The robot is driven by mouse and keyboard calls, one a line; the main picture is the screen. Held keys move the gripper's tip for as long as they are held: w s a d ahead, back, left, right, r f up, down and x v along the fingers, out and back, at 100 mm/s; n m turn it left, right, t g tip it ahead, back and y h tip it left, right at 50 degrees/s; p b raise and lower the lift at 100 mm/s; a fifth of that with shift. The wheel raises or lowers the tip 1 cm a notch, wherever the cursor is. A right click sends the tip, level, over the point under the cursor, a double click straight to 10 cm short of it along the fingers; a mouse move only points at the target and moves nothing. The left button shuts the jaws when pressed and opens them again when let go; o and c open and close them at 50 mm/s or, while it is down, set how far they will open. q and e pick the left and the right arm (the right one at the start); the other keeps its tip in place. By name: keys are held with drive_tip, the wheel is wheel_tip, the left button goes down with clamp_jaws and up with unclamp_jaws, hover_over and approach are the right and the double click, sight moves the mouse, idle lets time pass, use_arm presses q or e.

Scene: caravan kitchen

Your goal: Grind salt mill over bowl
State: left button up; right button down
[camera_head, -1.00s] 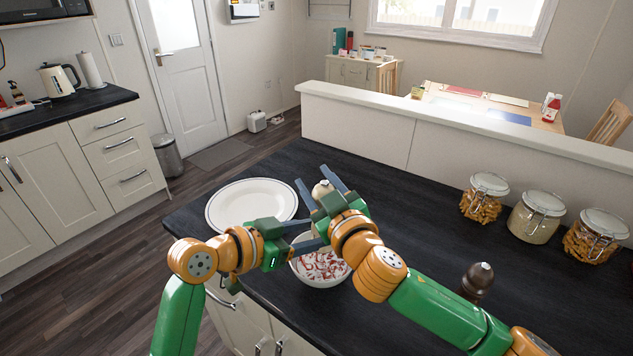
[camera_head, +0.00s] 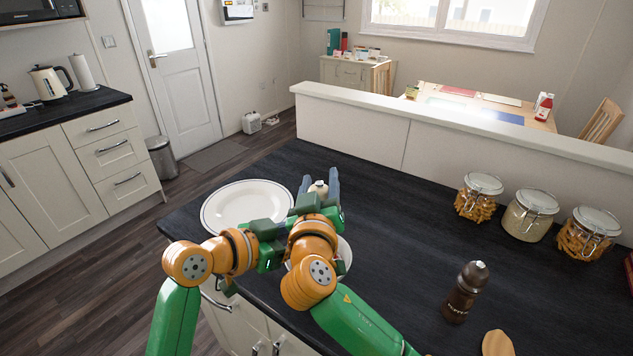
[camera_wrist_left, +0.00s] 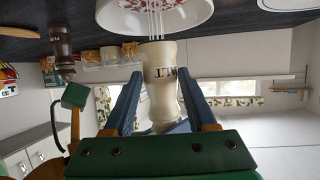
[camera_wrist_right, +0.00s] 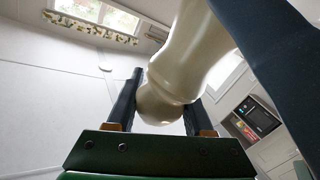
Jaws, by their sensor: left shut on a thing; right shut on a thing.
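The cream salt mill (camera_head: 319,187) shows only its top in the head view, between the fingers of my right gripper (camera_head: 319,182). In the left wrist view, my left gripper (camera_wrist_left: 157,85) is shut on the mill's lettered body (camera_wrist_left: 162,80). The right wrist view shows the mill's rounded top (camera_wrist_right: 160,100) between my right fingers, which are shut on it. The white bowl (camera_head: 346,252) is mostly hidden by my right arm. In the inverted left wrist view, thin white streaks (camera_wrist_left: 155,22) run between the mill's end and the bowl (camera_wrist_left: 115,18), where red patches show.
A white plate (camera_head: 245,206) lies beside the grippers on the dark counter (camera_head: 410,240). A dark pepper mill (camera_head: 464,292) and a wooden piece (camera_head: 497,343) are at the right. Glass jars (camera_head: 529,217) line the low wall. The middle of the counter is clear.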

drive_tip(key=shift+d+m+h, duration=0.15)
drive_tip(key=shift+m+h, duration=0.35)
drive_tip(key=shift+h, duration=0.2)
drive_tip(key=shift+c, duration=1.4)
unclamp_jaws()
wheel_tip(320, 180, up, 10)
wheel_tip(320, 180, up, 7)
